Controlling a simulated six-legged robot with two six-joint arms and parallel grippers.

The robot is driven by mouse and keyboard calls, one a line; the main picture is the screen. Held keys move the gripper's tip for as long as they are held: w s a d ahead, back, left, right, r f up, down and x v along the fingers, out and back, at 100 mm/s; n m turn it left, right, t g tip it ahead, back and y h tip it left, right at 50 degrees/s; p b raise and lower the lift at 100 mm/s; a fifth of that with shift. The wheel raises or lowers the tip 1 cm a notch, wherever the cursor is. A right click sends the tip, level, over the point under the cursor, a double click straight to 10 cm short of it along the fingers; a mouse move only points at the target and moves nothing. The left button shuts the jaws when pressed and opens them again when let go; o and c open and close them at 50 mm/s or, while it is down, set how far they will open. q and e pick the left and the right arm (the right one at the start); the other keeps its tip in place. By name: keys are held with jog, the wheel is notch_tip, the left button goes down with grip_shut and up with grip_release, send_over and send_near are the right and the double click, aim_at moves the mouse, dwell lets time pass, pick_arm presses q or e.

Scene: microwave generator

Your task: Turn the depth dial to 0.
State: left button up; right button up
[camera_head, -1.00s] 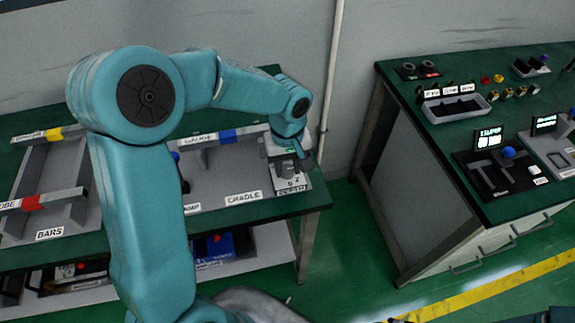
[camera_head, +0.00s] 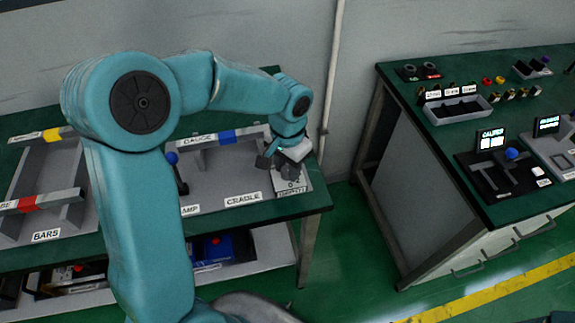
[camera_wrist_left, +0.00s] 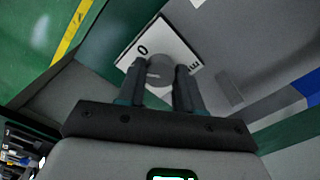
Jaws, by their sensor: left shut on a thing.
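The depth dial is a grey round knob (camera_wrist_left: 160,70) on a white plate with a 0 mark (camera_wrist_left: 142,50), seen in the left wrist view. In the head view the labelled plate (camera_head: 291,183) lies at the right end of the cradle fixture, and the arm partly covers it. My left gripper (camera_wrist_left: 160,88) is shut on the knob, one dark finger on each side. In the head view my left gripper (camera_head: 272,163) is over the plate, turned at an angle. Where the dial's pointer stands cannot be told. My right gripper is not in view.
The grey cradle (camera_head: 228,180) and bars rack (camera_head: 50,180) stand on the green bench, with a blue-knobbed lever (camera_head: 172,160) between them. A second bench (camera_head: 490,212) with a grey tray (camera_head: 457,108) and displays stands to the right, across a clear green floor.

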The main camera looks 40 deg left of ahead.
pick_arm(q)
jog(key=m, duration=0.6)
jog(key=shift+w+r+m, duration=0.1)
jog(key=shift+m, duration=0.3)
dwell(0.4)
jog(key=o, duration=1)
jog(key=shift+o, duration=0.2)
notch_tip(320, 180, up, 16)
jog(key=shift+p, duration=0.35)
jog(key=shift+r, duration=0.1)
